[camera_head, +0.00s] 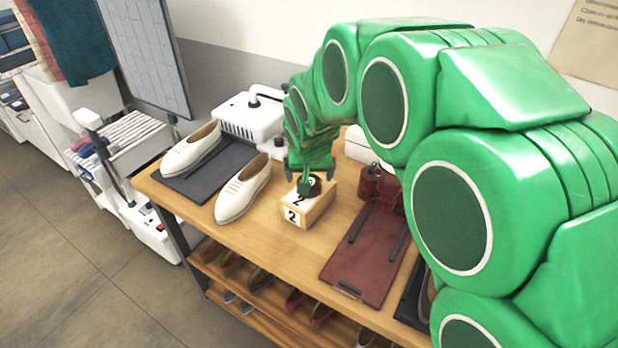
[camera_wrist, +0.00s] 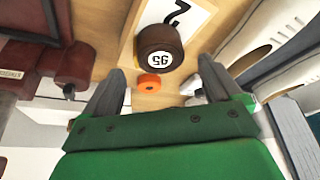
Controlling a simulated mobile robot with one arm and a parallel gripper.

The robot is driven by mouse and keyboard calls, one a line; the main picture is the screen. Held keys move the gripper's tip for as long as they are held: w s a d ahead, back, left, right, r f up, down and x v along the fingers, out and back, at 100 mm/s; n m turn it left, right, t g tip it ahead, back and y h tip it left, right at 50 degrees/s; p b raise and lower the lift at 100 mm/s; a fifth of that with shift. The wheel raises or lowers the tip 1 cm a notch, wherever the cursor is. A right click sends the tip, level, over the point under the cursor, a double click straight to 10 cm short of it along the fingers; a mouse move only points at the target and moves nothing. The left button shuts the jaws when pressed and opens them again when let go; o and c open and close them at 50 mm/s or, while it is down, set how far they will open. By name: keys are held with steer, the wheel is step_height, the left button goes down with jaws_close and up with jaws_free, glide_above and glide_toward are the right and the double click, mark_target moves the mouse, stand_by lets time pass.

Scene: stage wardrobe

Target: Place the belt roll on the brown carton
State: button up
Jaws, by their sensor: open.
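The belt roll (camera_wrist: 160,46) is a dark brown cylinder with a white round label reading 95. It shows on top of the brown carton (camera_head: 308,210), toward its back edge, and seems to rest there. The carton is light tan with white labels marked 2; part of it shows in the wrist view (camera_wrist: 137,22). My gripper (camera_wrist: 161,70) is open, its two fingers apart on either side of the roll's near end, not touching it. In the head view my gripper is just above and behind the carton, and the roll (camera_head: 312,187) is partly hidden by it.
A small orange disc (camera_wrist: 149,82) lies near the roll. White shoes (camera_head: 243,189) and a dark mat (camera_head: 190,184) are left of the carton. A burgundy board (camera_head: 362,262) with burgundy items (camera_head: 372,182) is right. A white machine (camera_head: 247,118) stands behind.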

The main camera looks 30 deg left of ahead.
steer(key=v, duration=0.8)
steer(key=shift+o, duration=0.3)
